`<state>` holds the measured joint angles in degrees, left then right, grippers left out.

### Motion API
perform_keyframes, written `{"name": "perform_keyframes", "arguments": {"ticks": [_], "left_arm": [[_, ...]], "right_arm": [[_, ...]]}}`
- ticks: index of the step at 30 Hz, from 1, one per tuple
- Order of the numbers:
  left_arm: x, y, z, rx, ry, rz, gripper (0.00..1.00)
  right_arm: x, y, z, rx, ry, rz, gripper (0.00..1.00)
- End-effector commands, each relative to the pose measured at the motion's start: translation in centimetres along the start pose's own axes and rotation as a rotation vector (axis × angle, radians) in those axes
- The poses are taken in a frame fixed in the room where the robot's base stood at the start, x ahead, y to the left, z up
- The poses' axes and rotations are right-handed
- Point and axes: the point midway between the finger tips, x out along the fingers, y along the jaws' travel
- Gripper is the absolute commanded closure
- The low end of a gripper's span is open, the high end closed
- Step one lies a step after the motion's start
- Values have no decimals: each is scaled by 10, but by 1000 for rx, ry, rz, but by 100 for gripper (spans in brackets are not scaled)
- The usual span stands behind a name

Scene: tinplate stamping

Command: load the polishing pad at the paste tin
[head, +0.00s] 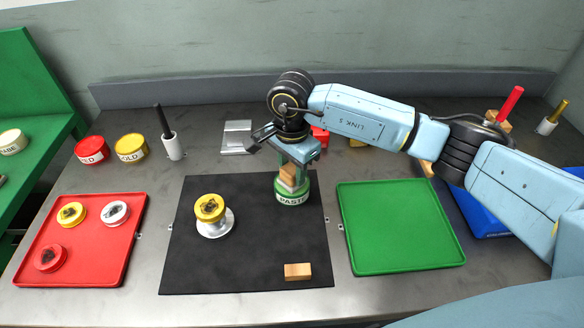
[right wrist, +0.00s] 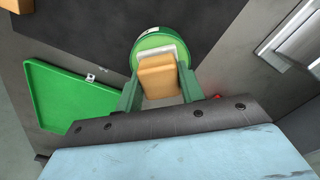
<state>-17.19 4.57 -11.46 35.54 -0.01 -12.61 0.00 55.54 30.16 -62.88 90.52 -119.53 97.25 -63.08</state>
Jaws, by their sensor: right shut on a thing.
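The paste tin (head: 292,192), green with a white label reading PASTE, stands at the back right of the black mat (head: 255,262). My right gripper (head: 292,172) points down over it, shut on the wooden block of the polishing pad (head: 288,176). In the right wrist view the block (right wrist: 159,77) sits between the two green fingers, with its pale pad side at the mouth of the paste tin (right wrist: 146,42). I cannot tell whether the pad touches the paste. My left gripper is not in view.
A yellow tin (head: 209,207) sits on a silver stand on the mat. A wooden block (head: 298,271) lies near the mat's front edge. A red tray (head: 75,265) with 3 small tins is left; an empty green tray (head: 400,228) is right. Red and yellow tins stand behind.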

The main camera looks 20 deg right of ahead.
Motion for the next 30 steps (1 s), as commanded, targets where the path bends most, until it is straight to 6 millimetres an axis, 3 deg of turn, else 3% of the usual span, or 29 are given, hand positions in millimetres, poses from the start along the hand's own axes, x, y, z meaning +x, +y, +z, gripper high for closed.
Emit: {"name": "perform_keyframes", "arguments": {"ticks": [11, 30], "left_arm": [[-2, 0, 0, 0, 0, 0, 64], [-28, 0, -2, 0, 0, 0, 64]], "right_arm": [[0, 1, 0, -1, 0, 5, 80], [-52, 0, 0, -1, 0, 1, 80]]}}
